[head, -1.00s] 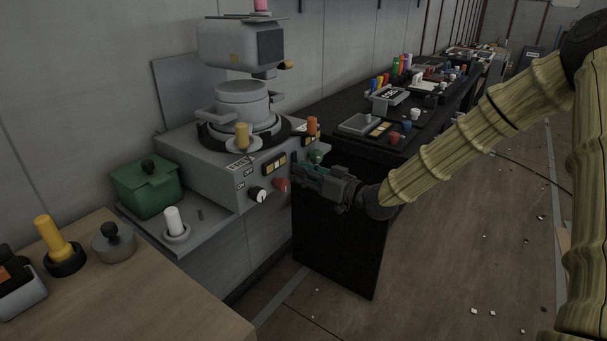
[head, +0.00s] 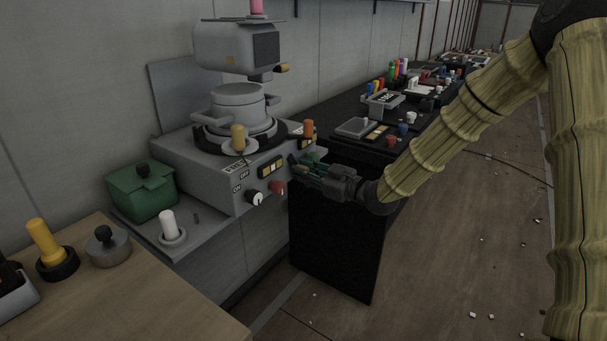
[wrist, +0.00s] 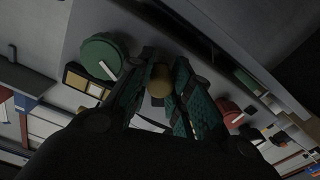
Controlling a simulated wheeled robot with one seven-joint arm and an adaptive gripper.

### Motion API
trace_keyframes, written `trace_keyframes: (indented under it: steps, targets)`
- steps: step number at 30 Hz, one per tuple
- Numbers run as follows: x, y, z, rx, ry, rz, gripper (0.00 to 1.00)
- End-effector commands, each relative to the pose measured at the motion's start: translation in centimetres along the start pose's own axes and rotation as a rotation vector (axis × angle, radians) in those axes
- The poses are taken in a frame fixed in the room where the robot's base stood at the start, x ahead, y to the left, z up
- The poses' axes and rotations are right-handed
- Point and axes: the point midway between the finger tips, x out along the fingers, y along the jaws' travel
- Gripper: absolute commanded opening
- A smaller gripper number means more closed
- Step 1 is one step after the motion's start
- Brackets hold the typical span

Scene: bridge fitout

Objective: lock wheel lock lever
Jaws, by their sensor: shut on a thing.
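My gripper (head: 300,168) is at the right end of the front face of the grey console (head: 190,165), beside a red knob (head: 277,187). In the wrist view, its green-padded fingers (wrist: 158,92) are closed around a small tan round-ended piece (wrist: 160,78). This looks like the knob of the wheel lock lever; the rest of the lever is hidden by the fingers. A green round knob (wrist: 104,55) lies to the left of the fingers and a red one (wrist: 232,118) to the right. The head view hides the held piece behind the gripper.
A grey wheel-like unit with an amber handle (head: 238,138) stands on the console, with an orange knob (head: 309,128) at its right. A green box (head: 142,192) and white knob (head: 169,224) are at left. Open floor (head: 450,240) lies right.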

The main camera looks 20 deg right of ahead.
Motion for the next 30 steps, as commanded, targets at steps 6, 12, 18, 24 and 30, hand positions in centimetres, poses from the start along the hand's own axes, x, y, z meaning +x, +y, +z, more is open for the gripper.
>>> trace_keyframes:
  steps: [6, 12, 18, 24, 30]
  targets:
    - [-0.12, 0.17, 0.26, -0.024, -0.005, 0.002, 0.0]
    - [-0.13, 0.17, 0.27, -0.024, -0.005, 0.002, 0.0]
    - [-0.13, 0.17, 0.26, -0.023, -0.005, 0.002, 0.35]
    - [0.01, 0.17, 0.08, -0.024, -0.002, 0.001, 0.44]
    - [0.11, 0.2, -0.1, -0.025, 0.001, 0.001, 0.44]
